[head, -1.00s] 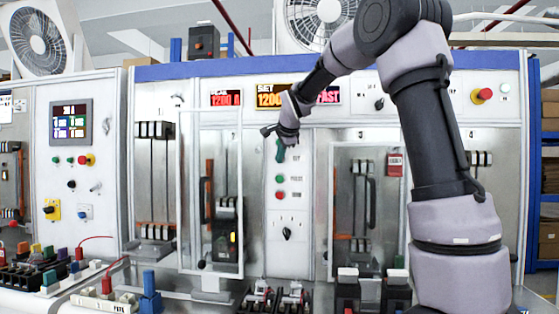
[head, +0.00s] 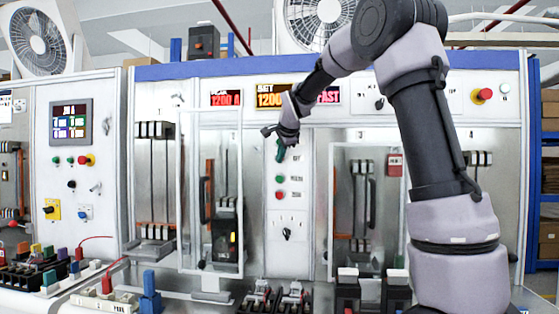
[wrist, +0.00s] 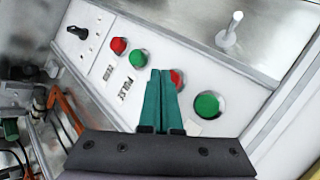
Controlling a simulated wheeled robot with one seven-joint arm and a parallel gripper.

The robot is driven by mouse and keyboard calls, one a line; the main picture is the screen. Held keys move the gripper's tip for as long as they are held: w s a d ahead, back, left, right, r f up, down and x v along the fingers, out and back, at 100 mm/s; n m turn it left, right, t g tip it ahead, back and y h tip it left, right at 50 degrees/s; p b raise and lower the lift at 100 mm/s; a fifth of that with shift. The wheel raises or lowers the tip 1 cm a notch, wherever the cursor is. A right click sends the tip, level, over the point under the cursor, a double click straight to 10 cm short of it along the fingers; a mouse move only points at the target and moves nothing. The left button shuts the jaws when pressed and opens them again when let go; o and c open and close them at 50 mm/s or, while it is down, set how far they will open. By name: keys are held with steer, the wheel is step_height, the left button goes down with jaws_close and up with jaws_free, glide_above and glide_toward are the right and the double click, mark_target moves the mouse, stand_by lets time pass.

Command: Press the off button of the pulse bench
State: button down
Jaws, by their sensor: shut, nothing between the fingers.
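The pulse bench's control strip (head: 262,205) stands upright at the middle of the head view. Its off button (wrist: 178,78), red, shows in the wrist view partly covered by my fingers. In the head view my gripper and its fingers hide that button; a small label that seems to read OFF is beside it. My gripper (head: 280,151) is shut and empty, its teal fingers at the upper strip. In the wrist view the fingertips (wrist: 160,73) overlap the red button's left edge. I cannot tell whether they touch it.
A green button (wrist: 208,105) lies to the right of the off button in the wrist view. Another green button (head: 279,179), a lower red button (head: 279,195) and a black knob (head: 287,234) are below on the strip. A glass door with a handle (head: 204,200) stands left.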

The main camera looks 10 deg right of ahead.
steer(key=shift+w+d, duration=0.15)
steer(key=shift+w, duration=0.35)
stand_by(0.5)
steer(key=shift+s, duration=0.2)
steer(key=shift+s+a, duration=0.25)
steer(key=shift+s, duration=0.45)
steer(key=shift+s+a, duration=0.3)
steer(key=shift+s, duration=0.5)
steer(key=shift+s+a, duration=0.25)
steer(key=shift+s, duration=0.55)
steer(key=shift+s+a, duration=0.3)
steer(key=shift+s, duration=0.5)
steer(key=shift+d, duration=0.1)
steer(key=s+d+f+n+g, duration=0.15)
steer(key=s+d, duration=0.25)
steer(key=s, duration=0.5)
steer(key=s+d+f+n, duration=0.1)
steer(key=s+d+n, duration=0.25)
steer(key=s, duration=0.55)
steer(key=s+f+n, duration=0.2)
steer(key=s+f, duration=0.1)
steer(key=s, duration=0.5)
steer(key=s+f+n+g+y, duration=0.1)
steer(key=s+f+n, duration=0.2)
steer(key=s, duration=0.5)
steer(key=shift+s+d+f+n, duration=0.2)
steer(key=shift+f+n, duration=0.1)
steer(key=shift+f, duration=0.1)
